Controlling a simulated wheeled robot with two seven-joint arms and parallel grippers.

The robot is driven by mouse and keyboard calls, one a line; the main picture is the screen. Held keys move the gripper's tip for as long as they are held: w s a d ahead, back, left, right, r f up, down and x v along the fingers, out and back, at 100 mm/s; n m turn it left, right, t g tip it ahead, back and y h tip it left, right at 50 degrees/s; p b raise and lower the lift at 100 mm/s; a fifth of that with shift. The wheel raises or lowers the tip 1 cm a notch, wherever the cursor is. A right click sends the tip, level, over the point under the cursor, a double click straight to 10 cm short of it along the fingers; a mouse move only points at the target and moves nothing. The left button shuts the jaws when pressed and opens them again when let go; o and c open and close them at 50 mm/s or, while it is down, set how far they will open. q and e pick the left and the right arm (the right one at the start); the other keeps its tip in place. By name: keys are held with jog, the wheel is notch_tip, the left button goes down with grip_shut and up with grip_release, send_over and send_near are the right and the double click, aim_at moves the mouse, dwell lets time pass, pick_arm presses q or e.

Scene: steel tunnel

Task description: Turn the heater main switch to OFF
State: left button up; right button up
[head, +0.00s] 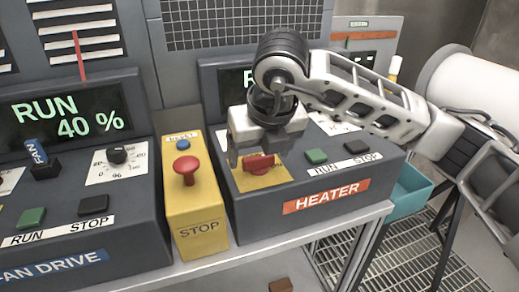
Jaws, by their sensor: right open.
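The heater main switch (259,163) is a red handle on a yellow plate (262,181) at the left of the heater console's sloped top. The handle lies roughly crosswise in the picture. My right gripper (257,158) is above it, pointing down, with its fingers apart, one to each side of the handle. I cannot tell whether they touch it. The position marks of the switch are hidden or too small to read. The heater console (238,203) carries an orange HEATER label (325,196). Its display is mostly hidden behind my right arm. My left gripper is not in view.
A yellow STOP box (199,215) with a red mushroom button (186,170) stands close to the left of the heater console. The heater's green (316,156) and black (356,147) buttons are right of the switch. The fan drive console (110,250) is at left, a teal bin (408,195) at right.

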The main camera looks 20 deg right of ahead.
jog(key=shift+w+f, duration=0.2)
jog(key=shift+f, duration=0.4)
jog(key=c, duration=1)
